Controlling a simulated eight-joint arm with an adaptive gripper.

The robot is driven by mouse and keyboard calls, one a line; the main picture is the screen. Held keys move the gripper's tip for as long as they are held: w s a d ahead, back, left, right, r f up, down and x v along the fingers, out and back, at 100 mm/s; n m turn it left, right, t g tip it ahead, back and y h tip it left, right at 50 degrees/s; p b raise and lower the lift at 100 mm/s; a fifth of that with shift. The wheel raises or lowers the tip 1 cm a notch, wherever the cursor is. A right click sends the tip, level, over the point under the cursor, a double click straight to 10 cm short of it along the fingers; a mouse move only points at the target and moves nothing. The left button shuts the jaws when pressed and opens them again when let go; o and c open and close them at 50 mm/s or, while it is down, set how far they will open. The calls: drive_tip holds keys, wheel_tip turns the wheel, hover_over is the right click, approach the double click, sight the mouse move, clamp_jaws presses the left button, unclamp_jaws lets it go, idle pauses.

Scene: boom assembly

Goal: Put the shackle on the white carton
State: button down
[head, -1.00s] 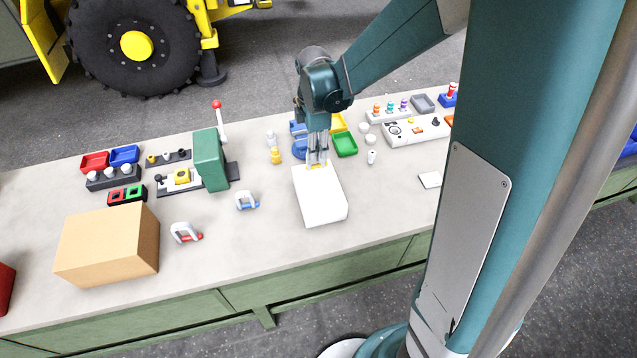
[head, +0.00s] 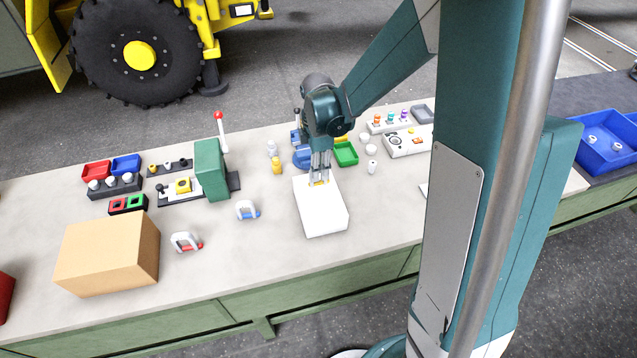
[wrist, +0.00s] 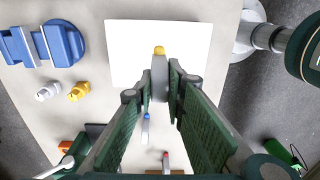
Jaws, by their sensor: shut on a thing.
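The white carton (head: 322,213) lies on the bench in front of my arm; it also fills the upper middle of the wrist view (wrist: 130,40). My gripper (head: 320,178) is over the carton's back part, pointing down. It is shut on a grey shackle (wrist: 160,80) with a yellow pin end (wrist: 159,50), mostly hidden between the fingers. I cannot tell whether the shackle touches the carton top. Two other shackles stand on the bench left of the carton, one with a blue pin (head: 247,210) and one with a red pin (head: 186,242).
A brown box (head: 108,253) stands at the left front. A green press with a red-knobbed lever (head: 211,170) is behind it. Small blue, green and yellow trays, including a green one (head: 345,153), sit behind the carton. The bench in front of the carton is clear.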

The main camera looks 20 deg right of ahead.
sight(318, 183)
drive_tip(key=shift+f, duration=0.9)
drive_tip(key=shift+f, duration=0.1)
drive_tip(key=shift+f, duration=1.95)
drive_tip(key=shift+f, duration=0.15)
drive_tip(key=c, duration=2.4)
unclamp_jaws()
drive_tip(key=shift+o, duration=0.2)
drive_tip(key=shift+r, duration=0.25)
drive_tip(key=shift+w+r, duration=0.15)
drive_tip(key=shift+r, duration=5.75)
